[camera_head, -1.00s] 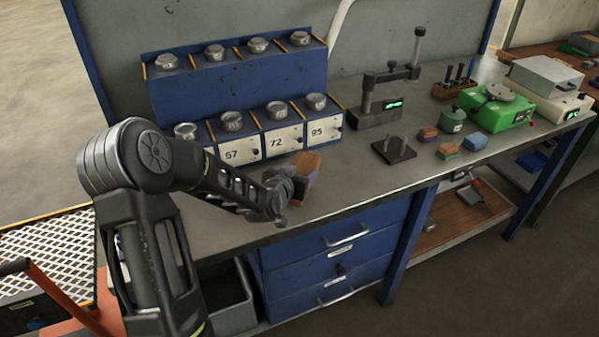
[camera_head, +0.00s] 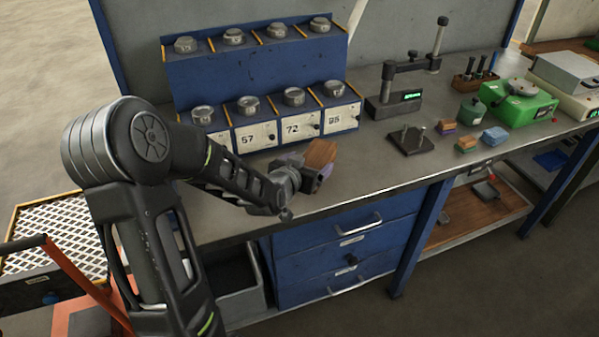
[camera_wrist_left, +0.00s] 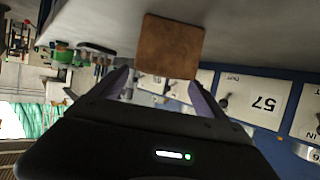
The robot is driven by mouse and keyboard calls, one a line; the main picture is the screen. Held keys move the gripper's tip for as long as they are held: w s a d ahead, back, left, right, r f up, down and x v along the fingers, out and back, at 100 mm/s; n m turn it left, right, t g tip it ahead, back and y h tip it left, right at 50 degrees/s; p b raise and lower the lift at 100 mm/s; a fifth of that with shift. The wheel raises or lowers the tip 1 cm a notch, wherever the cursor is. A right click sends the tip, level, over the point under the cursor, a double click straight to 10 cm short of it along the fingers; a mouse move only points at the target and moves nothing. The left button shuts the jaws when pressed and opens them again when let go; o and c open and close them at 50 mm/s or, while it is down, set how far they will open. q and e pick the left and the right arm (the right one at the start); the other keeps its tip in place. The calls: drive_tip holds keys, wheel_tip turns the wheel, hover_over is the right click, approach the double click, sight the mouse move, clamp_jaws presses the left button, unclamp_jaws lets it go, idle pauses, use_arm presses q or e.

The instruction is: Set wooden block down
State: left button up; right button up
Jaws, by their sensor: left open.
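The wooden block (camera_head: 321,152) is brown and sits at the end of my left gripper, over the grey bench top in front of the numbered bins. My left gripper (camera_head: 311,172) reaches in from the left and is open. In the left wrist view the block (camera_wrist_left: 170,47) shows a square brown face at the fingertips (camera_wrist_left: 163,88), with one finger on each side and visible gaps between. The block looks to be at bench level, but its underside is hidden. My right gripper is not in view.
The blue bin rack (camera_head: 255,80) stands behind the block. A dark plate with pegs (camera_head: 411,140), small coloured blocks (camera_head: 467,143) and a green scale (camera_head: 518,102) are to the right. The bench's front edge (camera_head: 340,208) is close. Bare bench top lies right of the block.

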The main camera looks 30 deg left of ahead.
use_arm(q)
drive_tip(key=v, duration=0.7)
drive_tip(key=shift+o, duration=0.4)
drive_tip(key=shift+s+f+b, duration=0.1)
drive_tip(key=shift+b, duration=0.2)
